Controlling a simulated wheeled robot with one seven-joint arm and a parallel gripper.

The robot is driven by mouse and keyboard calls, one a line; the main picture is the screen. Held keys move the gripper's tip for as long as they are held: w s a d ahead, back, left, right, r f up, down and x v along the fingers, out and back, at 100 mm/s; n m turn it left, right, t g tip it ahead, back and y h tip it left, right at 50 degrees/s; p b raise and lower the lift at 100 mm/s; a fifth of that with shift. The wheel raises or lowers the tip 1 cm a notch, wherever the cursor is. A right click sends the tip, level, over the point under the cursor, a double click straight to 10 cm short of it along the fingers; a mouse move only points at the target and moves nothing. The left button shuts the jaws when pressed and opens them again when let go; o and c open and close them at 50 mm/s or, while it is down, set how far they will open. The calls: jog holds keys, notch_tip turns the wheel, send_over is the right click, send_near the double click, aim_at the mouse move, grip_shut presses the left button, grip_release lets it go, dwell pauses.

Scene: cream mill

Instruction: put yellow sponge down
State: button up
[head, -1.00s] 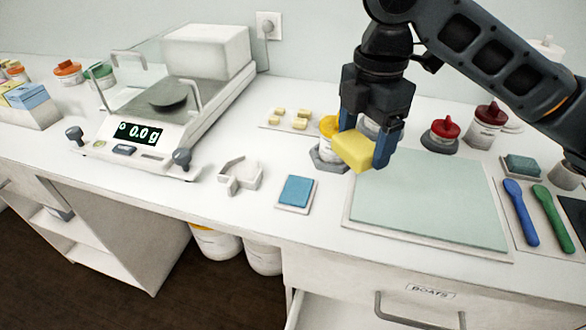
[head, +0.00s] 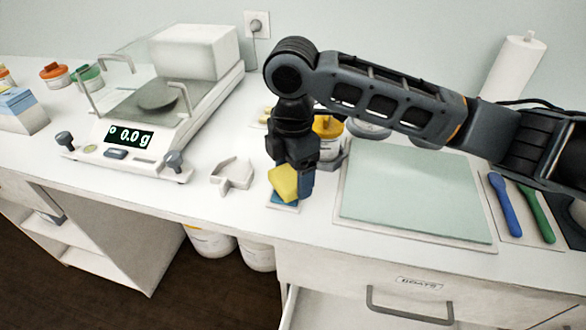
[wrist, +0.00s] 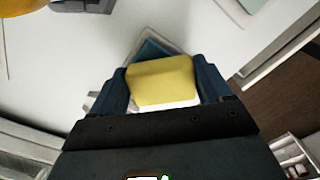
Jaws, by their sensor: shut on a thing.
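The yellow sponge (head: 283,184) is held between the fingers of my gripper (head: 292,188). In the wrist view the sponge (wrist: 161,81) spans the gap between both blue fingers (wrist: 163,88). Below it is a blue pad on a small white tray (head: 284,205), mostly hidden by the sponge and gripper. In the wrist view the blue pad (wrist: 152,50) shows just past the sponge's edge. I cannot tell whether the sponge touches the pad.
A white angular holder (head: 232,174) and the balance (head: 140,130) stand to the left. A pale green mat (head: 412,190) lies to the right, with a blue spatula (head: 505,204) and a green one (head: 537,214) beyond. A drawer (head: 350,312) below is open.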

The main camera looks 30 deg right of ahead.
aim_at(293, 174)
jog(key=shift+f, duration=0.2)
jog(key=o, duration=1)
jog(key=shift+o, duration=0.2)
jog(key=shift+r, duration=0.1)
notch_tip(293, 174, up, 12)
jog(key=shift+r+b, duration=0.15)
jog(key=shift+b, duration=0.3)
